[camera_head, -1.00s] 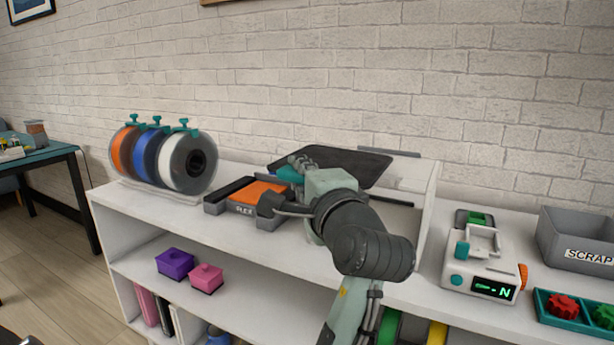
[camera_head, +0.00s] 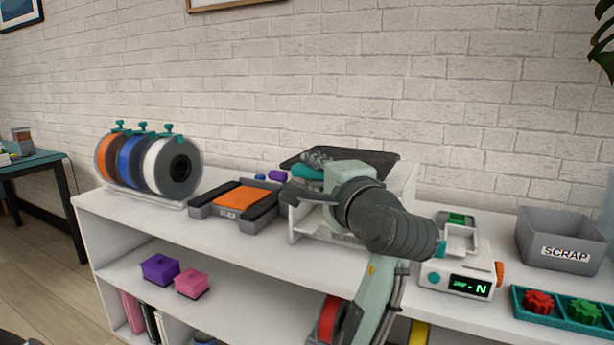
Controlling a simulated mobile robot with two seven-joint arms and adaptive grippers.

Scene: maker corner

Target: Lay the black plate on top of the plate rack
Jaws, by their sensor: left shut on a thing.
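The black plate (camera_head: 374,157) is level or nearly so, over the white plate rack (camera_head: 405,182) at the back of the shelf top. My left gripper (camera_head: 312,170) is shut on the plate at its front left side, by a teal part. My left wrist and forearm come up from below and hide much of the rack's front and middle. I cannot tell whether the plate touches the rack.
Left of the rack is a dark tray (camera_head: 204,210) holding an orange plate (camera_head: 246,196), with small blue and purple pieces behind. A spool holder stands at far left. A label device (camera_head: 458,270), scrap bin (camera_head: 560,240) and gear tray (camera_head: 514,292) stand at right.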

